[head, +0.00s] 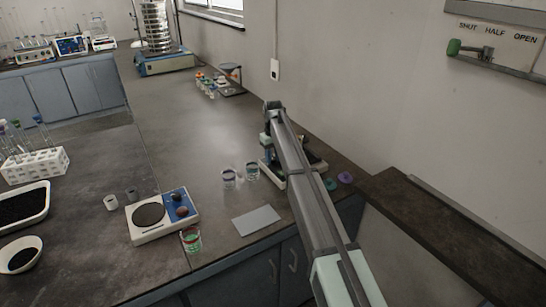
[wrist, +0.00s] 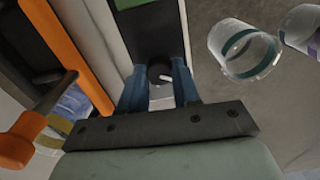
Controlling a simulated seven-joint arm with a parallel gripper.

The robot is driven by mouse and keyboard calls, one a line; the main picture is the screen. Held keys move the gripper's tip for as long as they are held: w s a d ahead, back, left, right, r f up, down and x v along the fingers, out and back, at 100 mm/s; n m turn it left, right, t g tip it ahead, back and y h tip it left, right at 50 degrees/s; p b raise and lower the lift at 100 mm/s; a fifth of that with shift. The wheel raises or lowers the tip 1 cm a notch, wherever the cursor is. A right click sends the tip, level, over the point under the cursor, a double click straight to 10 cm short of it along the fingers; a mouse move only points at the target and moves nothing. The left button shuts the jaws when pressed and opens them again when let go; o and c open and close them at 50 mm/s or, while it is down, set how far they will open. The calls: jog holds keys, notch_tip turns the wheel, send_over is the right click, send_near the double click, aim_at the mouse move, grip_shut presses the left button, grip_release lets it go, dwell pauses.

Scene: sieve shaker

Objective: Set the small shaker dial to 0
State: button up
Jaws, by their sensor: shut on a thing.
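The small shaker (head: 266,173) stands near the right side of the bench, mostly hidden behind my arm in the head view. In the wrist view its dark panel (wrist: 150,28) fills the top middle. The dial (wrist: 158,72) is a dark round knob with a white pointer mark, which lies toward the right in that view. My gripper (wrist: 160,80) has its two blue fingers on either side of the dial and is shut on it. Any numbers around the dial are hidden or too small to read.
Two glass beakers (head: 240,174) stand just left of the shaker; one is close to my fingers in the wrist view (wrist: 243,50). An orange part (wrist: 20,140) is at the left there. A hotplate (head: 160,215) and a grey pad (head: 256,220) lie nearer the front.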

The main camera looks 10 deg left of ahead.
aim_at(273, 159)
jog(key=shift+n, duration=0.4)
jog(key=o, duration=1.1)
jog(key=shift+c, duration=0.2)
notch_tip(273, 159, up, 14)
jog(key=shift+f, duration=0.15)
